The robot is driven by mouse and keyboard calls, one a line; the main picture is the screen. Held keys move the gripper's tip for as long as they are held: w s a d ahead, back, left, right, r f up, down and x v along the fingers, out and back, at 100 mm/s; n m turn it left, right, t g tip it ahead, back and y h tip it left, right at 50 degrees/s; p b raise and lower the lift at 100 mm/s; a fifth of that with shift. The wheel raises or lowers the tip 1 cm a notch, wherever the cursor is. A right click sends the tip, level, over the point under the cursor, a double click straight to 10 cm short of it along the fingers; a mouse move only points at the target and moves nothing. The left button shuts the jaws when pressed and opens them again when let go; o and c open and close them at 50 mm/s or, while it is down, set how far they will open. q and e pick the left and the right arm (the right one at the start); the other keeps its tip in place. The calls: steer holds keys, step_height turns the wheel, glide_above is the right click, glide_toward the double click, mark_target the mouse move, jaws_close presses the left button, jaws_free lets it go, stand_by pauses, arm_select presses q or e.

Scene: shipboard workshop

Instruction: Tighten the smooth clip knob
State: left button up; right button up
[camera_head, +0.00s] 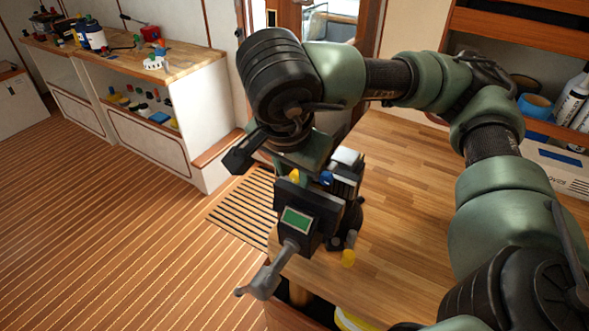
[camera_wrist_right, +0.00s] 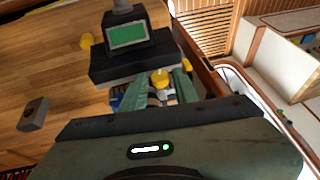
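A dark device with a green screen (camera_head: 297,219) stands at the near left edge of the wooden workbench; it also shows in the wrist view (camera_wrist_right: 127,36). A yellow knob (camera_head: 294,175) is on it just below my right gripper (camera_head: 292,160). In the wrist view this yellow knob (camera_wrist_right: 159,77) lies between the tips of my right gripper (camera_wrist_right: 161,88); I cannot tell whether they touch it. I cannot tell which knob is the smooth clip one. My left gripper is not in view.
A grey bent handle (camera_head: 265,282) juts from the device over the bench edge. The workbench top (camera_head: 400,190) is mostly clear to the right. A small grey block (camera_wrist_right: 33,114) lies on it in the wrist view. Shelves with a blue roll (camera_head: 535,106) stand at right.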

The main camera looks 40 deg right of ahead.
steer(key=v, duration=0.7)
steer(key=shift+r, duration=0.35)
steer(key=shift+s+a, duration=0.1)
